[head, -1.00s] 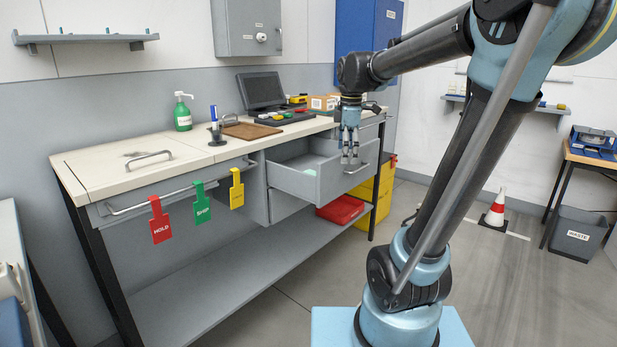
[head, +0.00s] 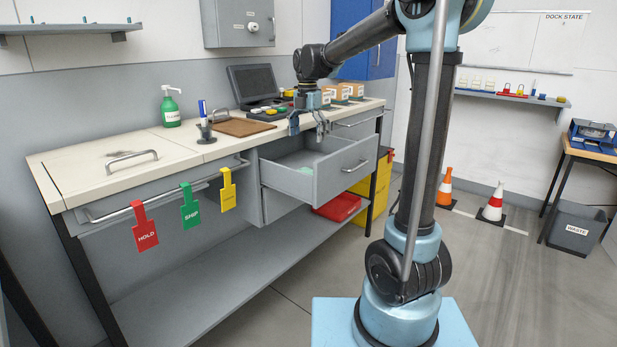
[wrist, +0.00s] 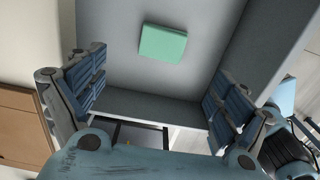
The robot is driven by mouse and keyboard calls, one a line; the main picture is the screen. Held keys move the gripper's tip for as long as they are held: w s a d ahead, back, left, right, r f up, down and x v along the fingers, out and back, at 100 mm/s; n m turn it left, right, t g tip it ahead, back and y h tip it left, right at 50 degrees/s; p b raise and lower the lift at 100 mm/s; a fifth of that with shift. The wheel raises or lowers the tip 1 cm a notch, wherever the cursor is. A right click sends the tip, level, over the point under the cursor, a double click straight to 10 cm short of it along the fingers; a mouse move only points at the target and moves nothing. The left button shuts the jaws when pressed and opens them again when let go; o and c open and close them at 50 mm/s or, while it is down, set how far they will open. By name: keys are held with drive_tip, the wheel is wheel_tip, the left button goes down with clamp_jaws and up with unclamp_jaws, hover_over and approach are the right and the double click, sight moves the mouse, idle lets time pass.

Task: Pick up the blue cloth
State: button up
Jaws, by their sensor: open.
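No blue cloth shows in either view. A small green folded piece, perhaps a cloth, lies on the floor of the open drawer (head: 346,172); it shows clearly in the wrist view (wrist: 163,43) and as a sliver in the head view (head: 306,170). My gripper (head: 308,127) hangs above the drawer with its fingers spread and nothing between them. In the wrist view my gripper (wrist: 158,98) has one finger at each side, and the green piece lies beyond the fingertips, between them and apart from both.
The workbench top (head: 110,162) carries a brown board (head: 243,127), a green bottle (head: 170,108) and a monitor (head: 252,85). Red, green and yellow tags hang from the front rail. A red bin (head: 338,207) sits below the drawer. Two cones stand on the floor at right.

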hover_over(308, 171)
drive_tip(key=f, duration=0.6)
drive_tip(key=shift+w+a+f, duration=0.1)
drive_tip(key=shift+w+f, duration=0.2)
drive_tip(key=shift+f, duration=0.05)
drive_tip(key=shift+s+f, duration=0.15)
drive_tip(key=shift+f, duration=1.4)
drive_tip(key=shift+s+f, duration=0.1)
drive_tip(key=shift+f, duration=1.45)
drive_tip(key=shift+c, duration=0.4)
drive_tip(key=c, duration=1)
drive_tip(key=shift+c, duration=0.2)
wheel_tip(308, 171, up, 10)
